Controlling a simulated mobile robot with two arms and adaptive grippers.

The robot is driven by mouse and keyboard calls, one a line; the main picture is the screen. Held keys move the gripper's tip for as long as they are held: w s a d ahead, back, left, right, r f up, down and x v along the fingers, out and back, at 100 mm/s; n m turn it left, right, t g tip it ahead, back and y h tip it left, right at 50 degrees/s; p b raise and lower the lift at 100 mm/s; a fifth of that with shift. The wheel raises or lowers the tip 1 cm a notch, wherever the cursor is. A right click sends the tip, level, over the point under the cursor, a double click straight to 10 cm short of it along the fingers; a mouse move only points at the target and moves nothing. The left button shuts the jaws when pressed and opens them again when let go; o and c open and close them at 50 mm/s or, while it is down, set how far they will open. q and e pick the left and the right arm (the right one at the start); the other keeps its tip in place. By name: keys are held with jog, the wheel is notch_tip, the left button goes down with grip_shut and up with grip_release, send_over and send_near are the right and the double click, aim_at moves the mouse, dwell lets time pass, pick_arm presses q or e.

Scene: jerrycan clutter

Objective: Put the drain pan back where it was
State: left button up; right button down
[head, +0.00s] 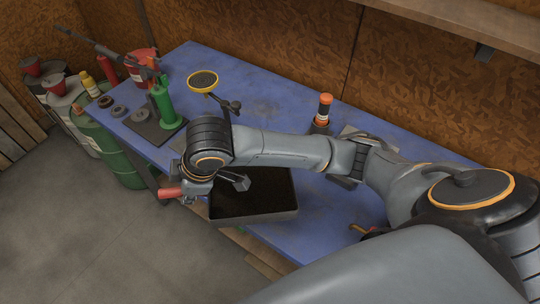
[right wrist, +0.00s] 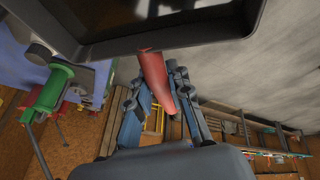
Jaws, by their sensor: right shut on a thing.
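The drain pan (head: 255,218) is a black, shallow rectangular tray at the front edge of the blue workbench, below my right forearm. Its dark underside or wall fills the top of the right wrist view (right wrist: 170,38). A red handle (head: 170,192) sticks out at the pan's left end; it also shows in the right wrist view (right wrist: 155,80). My right gripper (right wrist: 160,105) is shut on this handle, its fingers on either side. I cannot tell whether the pan rests on the bench or hangs just above it. My left gripper is not in view.
A dark bottle with an orange cap (head: 324,110) stands behind my arm. A green jack (head: 164,103), a yellow-rimmed round thing (head: 203,80) and a red can (head: 141,66) stand left. Drums (head: 105,150) stand beside the bench.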

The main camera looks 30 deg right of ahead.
jog(key=shift+f, duration=0.1)
jog(key=shift+n, duration=0.3)
jog(key=w+d+f+p, duration=0.1)
jog(key=w+d+f, duration=0.1)
jog(key=d+f, duration=0.1)
jog(key=w+d+f+p, duration=0.1)
jog(key=w+d+f, duration=0.1)
jog(key=w+d, duration=0.1)
jog(key=w+d+f+p, duration=0.1)
jog(key=w+d+f, duration=0.2)
jog(key=d, duration=0.1)
jog(key=shift+d+f, duration=0.1)
jog(key=shift+f, duration=0.2)
jog(key=shift+w+d+f, duration=0.2)
jog(key=shift+d+f, duration=0.05)
jog(key=shift+f, duration=0.25)
notch_tip(320, 180, down, 3)
jog(key=shift+d+r+p, duration=0.1)
jog(key=shift+d+p, duration=0.05)
jog(key=shift+p, duration=0.55)
jog(key=shift+f, duration=0.3)
jog(key=c, duration=1.2)
grip_release()
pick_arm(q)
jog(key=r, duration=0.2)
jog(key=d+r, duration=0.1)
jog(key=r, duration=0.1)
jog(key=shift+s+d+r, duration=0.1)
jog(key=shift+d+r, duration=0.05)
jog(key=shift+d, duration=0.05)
